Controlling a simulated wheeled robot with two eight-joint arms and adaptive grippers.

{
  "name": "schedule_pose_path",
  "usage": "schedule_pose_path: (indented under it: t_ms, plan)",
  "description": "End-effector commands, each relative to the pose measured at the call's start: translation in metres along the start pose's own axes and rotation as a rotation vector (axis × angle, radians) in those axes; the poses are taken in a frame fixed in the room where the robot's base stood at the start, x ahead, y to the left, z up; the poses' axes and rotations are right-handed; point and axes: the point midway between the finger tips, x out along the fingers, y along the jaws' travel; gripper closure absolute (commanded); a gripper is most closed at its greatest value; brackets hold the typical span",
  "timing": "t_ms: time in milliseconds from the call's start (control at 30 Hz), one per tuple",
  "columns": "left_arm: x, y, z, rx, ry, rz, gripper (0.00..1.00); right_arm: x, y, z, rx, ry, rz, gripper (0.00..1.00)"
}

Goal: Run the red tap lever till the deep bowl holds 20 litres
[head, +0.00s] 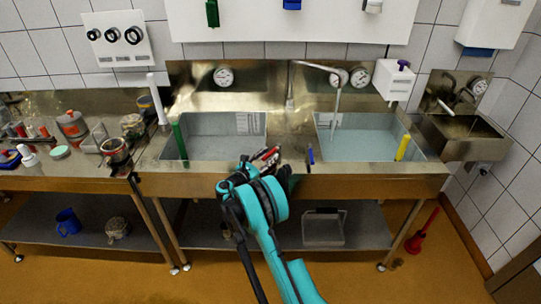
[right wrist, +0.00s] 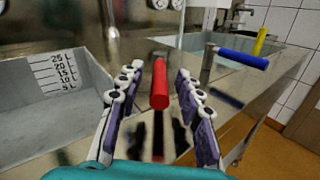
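The red tap lever (right wrist: 159,88) lies between the spread fingers of my right gripper (right wrist: 157,75) in the right wrist view; gaps show on both sides. In the head view my right gripper (head: 272,160) is at the front edge between two sunken bowls and partly hides the red lever. The left bowl (head: 215,148) has a litre scale label (right wrist: 58,72), marked up to 25, on its wall. The right bowl (head: 365,146) also has a label, and a spout (head: 336,102) hangs over it. I cannot tell the water levels. My left gripper is out of view.
A blue lever (right wrist: 243,59) stands right of the red one. A green upright piece (head: 180,140) is at the left bowl, a yellow one (head: 402,147) at the right bowl. Pots and small items crowd the left counter. A small basin (head: 460,128) hangs at the right wall.

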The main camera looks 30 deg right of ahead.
Motion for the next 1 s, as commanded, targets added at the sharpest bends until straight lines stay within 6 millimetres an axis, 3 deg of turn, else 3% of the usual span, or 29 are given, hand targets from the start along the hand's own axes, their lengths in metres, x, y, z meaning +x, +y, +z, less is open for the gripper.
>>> schedule_pose_path:
  t_ms: [200,467,633,1000]
  plan:
    - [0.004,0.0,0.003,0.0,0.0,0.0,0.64,0.021,0.0,0.0,0.001,0.0,0.0,0.64]
    - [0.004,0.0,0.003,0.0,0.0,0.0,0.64,0.022,0.0,0.0,0.001,0.001,0.001,0.64]
    - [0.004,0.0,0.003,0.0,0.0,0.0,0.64,0.022,0.0,0.0,0.001,0.001,0.001,1.0]
    - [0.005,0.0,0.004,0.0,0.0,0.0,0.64,0.022,-0.002,0.0,0.001,0.006,0.025,1.0]
